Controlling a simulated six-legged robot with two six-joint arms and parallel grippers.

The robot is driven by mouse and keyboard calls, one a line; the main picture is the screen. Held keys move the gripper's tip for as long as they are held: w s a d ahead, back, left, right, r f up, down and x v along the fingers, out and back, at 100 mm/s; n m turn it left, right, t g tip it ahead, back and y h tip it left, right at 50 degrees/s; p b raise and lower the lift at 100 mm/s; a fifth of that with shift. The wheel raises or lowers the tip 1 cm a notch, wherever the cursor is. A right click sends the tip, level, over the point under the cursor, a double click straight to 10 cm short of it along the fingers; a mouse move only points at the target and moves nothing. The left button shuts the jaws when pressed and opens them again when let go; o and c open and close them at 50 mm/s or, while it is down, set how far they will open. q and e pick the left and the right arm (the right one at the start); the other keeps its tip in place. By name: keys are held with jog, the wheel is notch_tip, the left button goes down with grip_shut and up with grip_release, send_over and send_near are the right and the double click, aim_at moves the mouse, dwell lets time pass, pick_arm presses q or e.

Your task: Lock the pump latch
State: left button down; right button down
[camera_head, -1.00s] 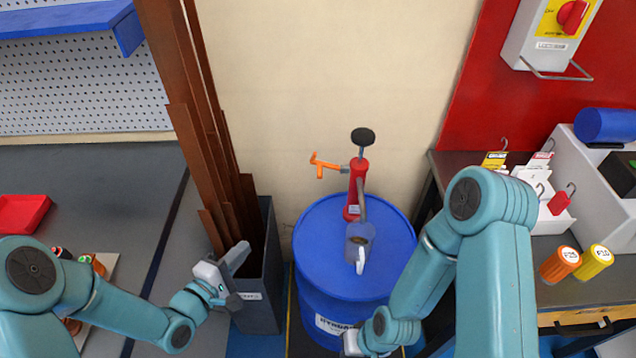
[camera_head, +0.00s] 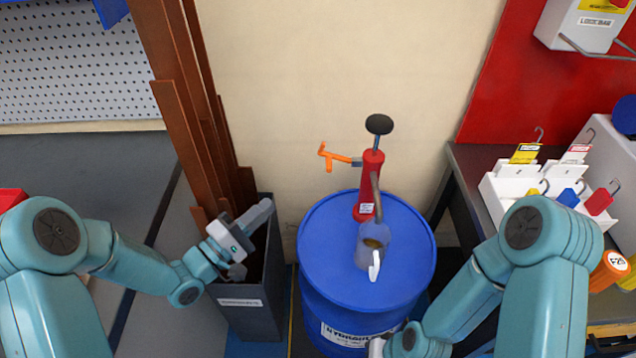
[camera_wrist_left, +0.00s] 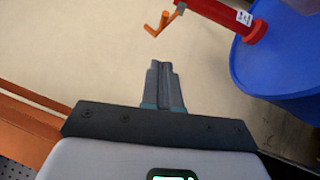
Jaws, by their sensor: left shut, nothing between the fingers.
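The red hand pump (camera_head: 370,185) stands upright on the blue drum (camera_head: 330,245), with a black knob on top. Its orange latch lever (camera_head: 335,157) sticks out to the left near the top of the pump. A clear jug with a white handle (camera_head: 374,262) is at the pump's spout. My left gripper (camera_head: 262,212) is shut and empty, left of the drum and lower in the picture than the lever. In the left wrist view the lever (camera_wrist_left: 160,24) shows beyond the closed fingertips (camera_wrist_left: 161,68), apart from them. My right gripper is hidden at the bottom edge.
A dark bin (camera_head: 248,308) with tall brown bars (camera_head: 190,120) stands left of the drum, below my left gripper. A bench with a white tag rack (camera_head: 510,195) is on the right. Bare wall (camera_head: 280,90) lies behind the pump.

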pick_arm(q)
jog(key=shift+s+a+f, duration=0.15)
jog(key=shift+s, duration=0.05)
jog(key=shift+f, duration=0.1)
jog(key=s+d+p+x, duration=0.2)
jog(key=x, duration=1.1)
jog(key=shift+r, duration=0.2)
jog(key=shift+a, duration=0.1)
jog(key=shift+r, duration=0.1)
jog(key=shift+r+p, duration=0.25)
jog(key=shift+p, duration=0.05)
